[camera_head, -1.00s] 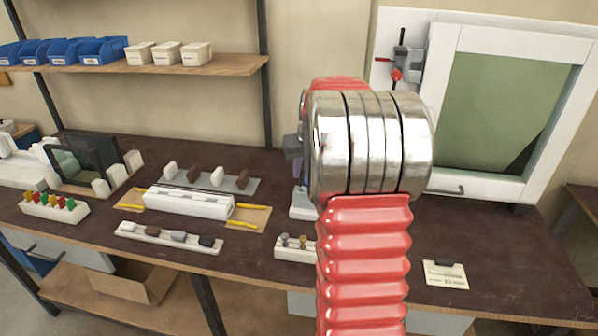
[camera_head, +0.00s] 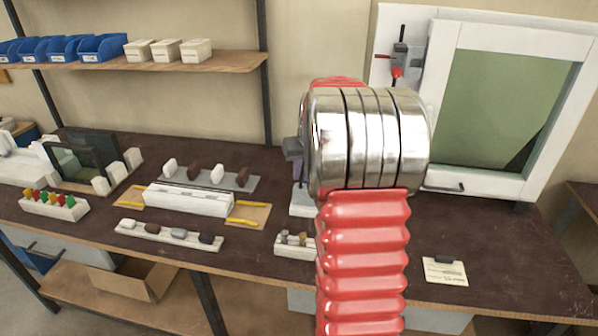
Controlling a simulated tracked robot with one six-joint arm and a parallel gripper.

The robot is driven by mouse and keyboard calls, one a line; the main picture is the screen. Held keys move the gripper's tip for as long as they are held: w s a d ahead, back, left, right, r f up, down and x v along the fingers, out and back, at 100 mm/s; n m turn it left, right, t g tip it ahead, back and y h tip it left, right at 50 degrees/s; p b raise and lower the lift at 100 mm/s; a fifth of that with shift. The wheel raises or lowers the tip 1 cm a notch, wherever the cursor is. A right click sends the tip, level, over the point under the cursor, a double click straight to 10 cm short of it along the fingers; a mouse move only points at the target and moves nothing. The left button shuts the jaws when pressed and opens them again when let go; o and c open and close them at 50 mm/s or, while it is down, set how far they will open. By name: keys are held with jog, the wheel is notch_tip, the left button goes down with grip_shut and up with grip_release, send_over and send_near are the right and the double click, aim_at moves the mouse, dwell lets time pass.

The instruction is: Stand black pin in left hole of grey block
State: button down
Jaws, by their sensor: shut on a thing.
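My own red and silver arm fills the middle of the view and hides what lies behind it. My gripper is not visible, nor is anything in it. I cannot make out the black pin. A small pale block (camera_head: 286,251) with grey and brass-coloured pins standing in it shows just left of my arm, partly covered by it. I cannot tell whether this is the grey block, and no left hole can be made out.
A long white block (camera_head: 188,202) lies mid-bench between yellow-marked boards. In front is a white strip (camera_head: 138,234) with several small pieces. A paper card (camera_head: 445,277) lies at right on otherwise clear bench. A white framed window (camera_head: 440,110) stands behind.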

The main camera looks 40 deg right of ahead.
aim_at(301, 180)
jog(key=shift+f, duration=1.55)
jog(key=c, duration=1.6)
grip_release()
jog(key=shift+r, duration=4)
